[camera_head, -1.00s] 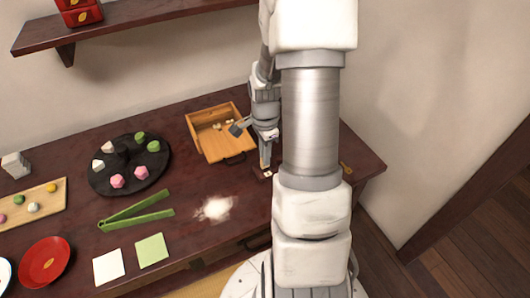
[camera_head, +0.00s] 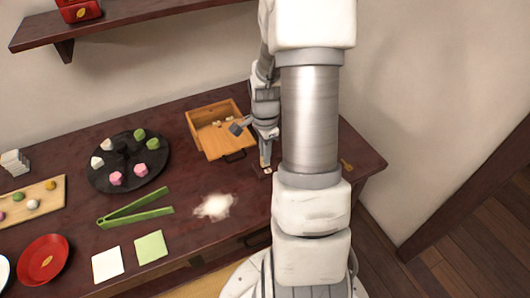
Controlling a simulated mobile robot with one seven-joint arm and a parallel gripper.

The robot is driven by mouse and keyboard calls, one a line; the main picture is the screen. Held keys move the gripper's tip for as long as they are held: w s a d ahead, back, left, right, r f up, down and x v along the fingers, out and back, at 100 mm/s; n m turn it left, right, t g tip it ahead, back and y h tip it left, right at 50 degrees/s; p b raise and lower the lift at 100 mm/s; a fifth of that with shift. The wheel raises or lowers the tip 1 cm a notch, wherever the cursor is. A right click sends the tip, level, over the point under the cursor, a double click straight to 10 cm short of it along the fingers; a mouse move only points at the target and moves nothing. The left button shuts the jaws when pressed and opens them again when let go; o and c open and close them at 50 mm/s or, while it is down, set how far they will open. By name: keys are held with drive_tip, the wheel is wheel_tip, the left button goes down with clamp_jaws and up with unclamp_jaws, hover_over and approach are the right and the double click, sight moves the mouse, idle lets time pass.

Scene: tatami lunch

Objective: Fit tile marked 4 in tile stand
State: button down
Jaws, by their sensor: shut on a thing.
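My gripper (camera_head: 265,160) points down near the right part of the dark table, just right of the wooden drawer box. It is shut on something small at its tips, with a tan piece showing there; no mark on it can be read. A small pale spot (camera_head: 268,170) shows right below the fingertips, on or by a dark piece that blends with the table. I cannot tell whether this is the tile stand. Several small pale pieces (camera_head: 217,124) lie inside the box. My arm hides the table to the right of the gripper.
The open wooden box (camera_head: 205,145) stands left of my gripper. Further left are a black round tray (camera_head: 122,186) with sweets, green tongs (camera_head: 135,207), white powder (camera_head: 214,207), two paper squares (camera_head: 108,264) and a red plate (camera_head: 42,262).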

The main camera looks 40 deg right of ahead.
drive_tip(key=shift+f+b, duration=0.65)
drive_tip(key=shift+f, duration=0.25)
drive_tip(key=c, duration=0.8)
unclamp_jaws()
drive_tip(key=shift+r, duration=0.1)
wheel_tip(320, 180, up, 17)
drive_tip(key=p, duration=0.4)
drive_tip(key=shift+r, duration=0.15)
